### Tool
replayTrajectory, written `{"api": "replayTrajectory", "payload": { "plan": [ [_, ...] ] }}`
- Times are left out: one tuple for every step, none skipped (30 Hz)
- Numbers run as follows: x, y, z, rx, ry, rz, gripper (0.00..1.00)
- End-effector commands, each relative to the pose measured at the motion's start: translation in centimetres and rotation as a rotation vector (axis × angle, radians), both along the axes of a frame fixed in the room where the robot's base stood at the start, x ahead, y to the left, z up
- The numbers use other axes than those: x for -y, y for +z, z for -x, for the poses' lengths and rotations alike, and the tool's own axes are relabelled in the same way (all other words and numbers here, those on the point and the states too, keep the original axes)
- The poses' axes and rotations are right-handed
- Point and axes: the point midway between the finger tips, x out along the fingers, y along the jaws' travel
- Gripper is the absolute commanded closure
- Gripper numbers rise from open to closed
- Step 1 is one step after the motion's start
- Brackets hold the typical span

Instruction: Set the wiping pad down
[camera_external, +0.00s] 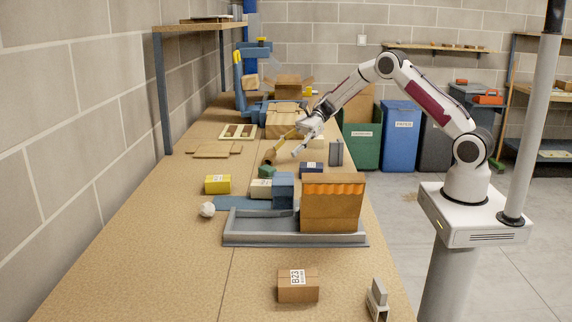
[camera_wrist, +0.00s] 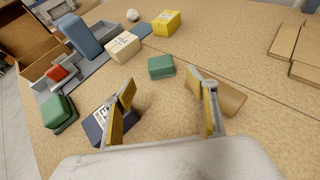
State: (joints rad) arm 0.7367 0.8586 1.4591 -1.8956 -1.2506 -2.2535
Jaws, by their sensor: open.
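My gripper (camera_wrist: 165,84) is open, with nothing between its yellow-lined fingers. In the external view my gripper (camera_external: 298,148) is over the middle of the bench. A small green block (camera_wrist: 161,67), possibly the wiping pad, lies on the bench beyond the fingertips and apart from them; it also shows in the external view (camera_external: 267,171). Another green block (camera_wrist: 59,112) lies at the left of the wrist view. I cannot tell for certain which one is the pad. A dark blue labelled box (camera_wrist: 97,122) is partly hidden by the left finger. A brown cylinder (camera_wrist: 232,98) lies beside the right finger.
A grey tray (camera_external: 245,240) with a brown organizer (camera_external: 331,208) stands nearer the external camera. A yellow box (camera_external: 218,184), a cream labelled box (camera_external: 261,189) and a blue block (camera_external: 283,190) stand nearby. The bench's left front is clear. Cardboard boxes (camera_external: 287,120) stand farther back.

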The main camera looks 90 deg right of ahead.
Motion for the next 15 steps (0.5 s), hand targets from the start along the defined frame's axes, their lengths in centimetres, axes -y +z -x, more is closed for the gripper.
{"api": "replayTrajectory", "payload": {
  "plan": [
    [0.38,0.26,0.32,0.001,-0.001,0.000,0.42],
    [0.54,0.38,0.49,0.001,0.000,-0.001,0.42],
    [0.73,0.49,0.69,0.001,0.000,-0.001,0.42],
    [0.86,0.55,0.82,0.000,0.000,0.000,0.42],
    [0.97,0.61,0.92,0.000,0.000,0.000,0.42],
    [1.07,0.68,1.02,0.000,0.000,0.000,0.42],
    [1.12,0.71,1.09,0.000,0.000,0.000,0.42],
    [1.16,0.75,1.13,-0.001,0.000,0.001,0.42],
    [1.19,0.78,1.17,-0.001,0.001,0.000,0.42],
    [1.21,0.80,1.19,0.000,0.001,0.001,0.42],
    [1.21,0.80,1.19,0.000,0.001,0.000,0.42],
    [1.21,0.80,1.19,0.000,0.001,0.000,0.42],
    [1.21,0.81,1.19,0.000,0.001,0.000,0.42],
    [1.20,0.81,1.18,0.000,0.001,0.000,0.42],
    [1.20,0.81,1.18,0.000,0.001,0.000,0.42]
  ]
}}
